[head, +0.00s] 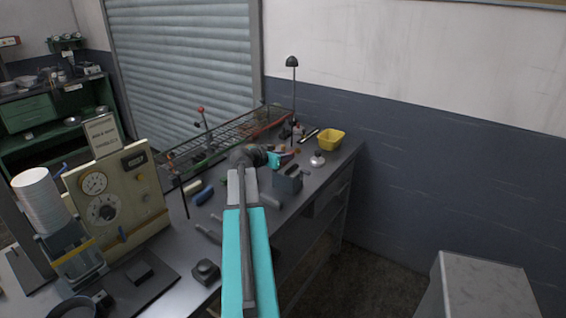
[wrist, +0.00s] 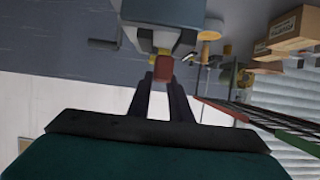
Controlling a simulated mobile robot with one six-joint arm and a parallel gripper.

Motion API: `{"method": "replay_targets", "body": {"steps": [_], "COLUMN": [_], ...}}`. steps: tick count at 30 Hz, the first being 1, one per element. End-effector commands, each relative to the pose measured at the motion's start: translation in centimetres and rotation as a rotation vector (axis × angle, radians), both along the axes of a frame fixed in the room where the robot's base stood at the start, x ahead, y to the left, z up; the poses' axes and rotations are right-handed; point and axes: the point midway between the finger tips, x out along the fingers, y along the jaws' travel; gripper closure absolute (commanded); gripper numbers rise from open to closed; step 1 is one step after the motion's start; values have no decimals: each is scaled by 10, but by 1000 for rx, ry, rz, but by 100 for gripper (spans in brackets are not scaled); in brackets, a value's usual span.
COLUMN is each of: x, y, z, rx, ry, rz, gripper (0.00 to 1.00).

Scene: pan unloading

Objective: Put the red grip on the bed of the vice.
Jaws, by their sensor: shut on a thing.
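The red grip (wrist: 163,72) is held between the tips of my gripper (wrist: 162,88) in the wrist view, which appears upside down. A blue-grey block that looks like the vice (wrist: 170,20) is just beyond the grip, with a small yellow part between them. I cannot tell whether the grip touches it. In the head view the vice seems to be the dark grey block (head: 287,182) on the bench. My gripper (head: 288,155) is small there, just behind the block, and its fingers are hard to make out.
A yellow bin (head: 331,139) and a small silver-topped item (head: 318,158) stand at the bench's far right end. A wire rack (head: 235,132) runs along the back.

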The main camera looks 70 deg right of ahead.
Motion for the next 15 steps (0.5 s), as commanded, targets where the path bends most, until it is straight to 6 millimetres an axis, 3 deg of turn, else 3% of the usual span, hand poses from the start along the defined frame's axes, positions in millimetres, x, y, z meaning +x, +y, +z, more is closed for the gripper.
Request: {"method": "replay_targets", "body": {"steps": [15], "x": [0], "y": [0], "z": [-29], "rx": [0], "ry": [1], "rz": [0], "gripper": [100]}}
